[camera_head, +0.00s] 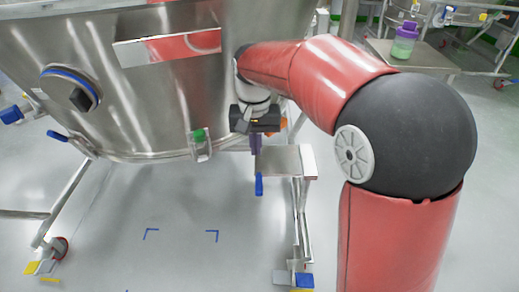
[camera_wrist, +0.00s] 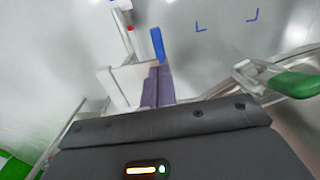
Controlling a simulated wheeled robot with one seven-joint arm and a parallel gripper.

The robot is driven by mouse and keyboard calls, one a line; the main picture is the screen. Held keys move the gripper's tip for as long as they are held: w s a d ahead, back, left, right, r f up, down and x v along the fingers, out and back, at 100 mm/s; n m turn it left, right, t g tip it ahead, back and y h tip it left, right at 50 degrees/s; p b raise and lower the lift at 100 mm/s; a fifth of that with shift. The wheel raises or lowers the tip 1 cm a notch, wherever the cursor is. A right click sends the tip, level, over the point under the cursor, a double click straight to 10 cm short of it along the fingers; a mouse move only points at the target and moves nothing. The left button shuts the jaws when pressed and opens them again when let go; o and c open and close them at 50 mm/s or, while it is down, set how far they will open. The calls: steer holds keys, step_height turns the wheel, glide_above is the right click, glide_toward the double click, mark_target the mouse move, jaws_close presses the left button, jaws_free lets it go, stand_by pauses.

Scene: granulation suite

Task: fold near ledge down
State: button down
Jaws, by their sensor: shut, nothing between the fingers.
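The near ledge (camera_head: 284,160) is a small flat steel plate at the side of the large steel vessel, and it looks level. A blue handle (camera_head: 259,184) hangs at its left edge. In the wrist view the ledge (camera_wrist: 123,82) is a pale plate left of the fingers, and the blue handle (camera_wrist: 157,44) shows just beyond the fingertips. My gripper (camera_head: 256,148) points down beside the ledge's left rear corner. Its purple fingers (camera_wrist: 159,70) are shut with nothing between them. I cannot tell whether they touch the ledge.
The steel vessel (camera_head: 130,90) fills the upper left, with a boxy steel plate (camera_head: 168,46) on its wall. A green-topped latch (camera_head: 200,143) sits at its lower rim, near my gripper. Blue floor marks (camera_head: 212,234) lie on clear floor. A side table (camera_head: 412,57) stands behind.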

mark_target(257, 184)
step_height(257, 184, down, 11)
steer(key=shift+d+f+b, duration=0.1)
steer(key=shift+f+b, duration=0.1)
steer(key=shift+b, duration=0.8)
